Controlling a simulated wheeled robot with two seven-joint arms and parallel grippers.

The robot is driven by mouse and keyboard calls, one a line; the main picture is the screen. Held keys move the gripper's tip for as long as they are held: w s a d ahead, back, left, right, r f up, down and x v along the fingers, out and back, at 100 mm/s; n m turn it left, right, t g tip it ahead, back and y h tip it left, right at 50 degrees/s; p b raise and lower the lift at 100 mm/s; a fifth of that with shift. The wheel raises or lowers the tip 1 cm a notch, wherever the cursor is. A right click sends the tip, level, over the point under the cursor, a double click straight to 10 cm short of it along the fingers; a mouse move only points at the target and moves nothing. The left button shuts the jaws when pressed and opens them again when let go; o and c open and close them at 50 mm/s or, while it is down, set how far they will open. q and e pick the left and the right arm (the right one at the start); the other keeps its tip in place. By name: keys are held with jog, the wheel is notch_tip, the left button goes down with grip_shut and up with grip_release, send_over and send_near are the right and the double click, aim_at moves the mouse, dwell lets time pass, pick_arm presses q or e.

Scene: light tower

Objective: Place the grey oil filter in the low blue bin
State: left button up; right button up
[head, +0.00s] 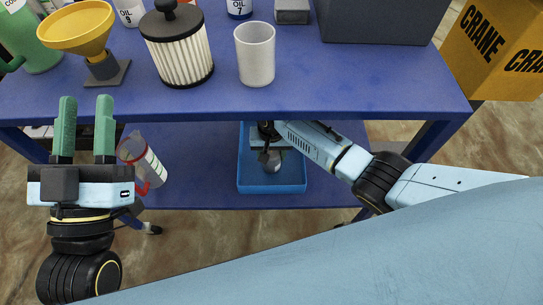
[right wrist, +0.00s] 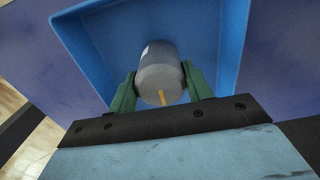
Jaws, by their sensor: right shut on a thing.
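The low blue bin (head: 272,187) stands on the lower shelf of the blue cart. The grey oil filter (right wrist: 160,74) is between the green fingers of my right gripper (right wrist: 160,88), which is shut on it. In the right wrist view the filter is over the inside of the bin (right wrist: 100,40). I cannot tell whether it touches the bin floor. In the head view my right gripper (head: 268,158) reaches under the top shelf into the bin, and the filter (head: 273,163) is partly hidden by it. My left gripper (head: 85,130) is open and empty in front of the cart.
The cart's top shelf (head: 330,90) overhangs the bin. It carries a white cup (head: 255,55), a pleated filter (head: 180,45), a yellow funnel (head: 78,28) and a dark box (head: 382,18). A crane carton (head: 497,45) is at right.

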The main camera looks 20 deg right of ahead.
pick_arm(q)
jog(key=shift+s+r+t, duration=0.25)
jog(key=shift+r+t, duration=0.05)
jog(key=shift+r, duration=0.05)
pick_arm(e)
jog(key=shift+f, duration=0.15)
jog(key=shift+f, duration=0.15)
jog(key=o, duration=1.3)
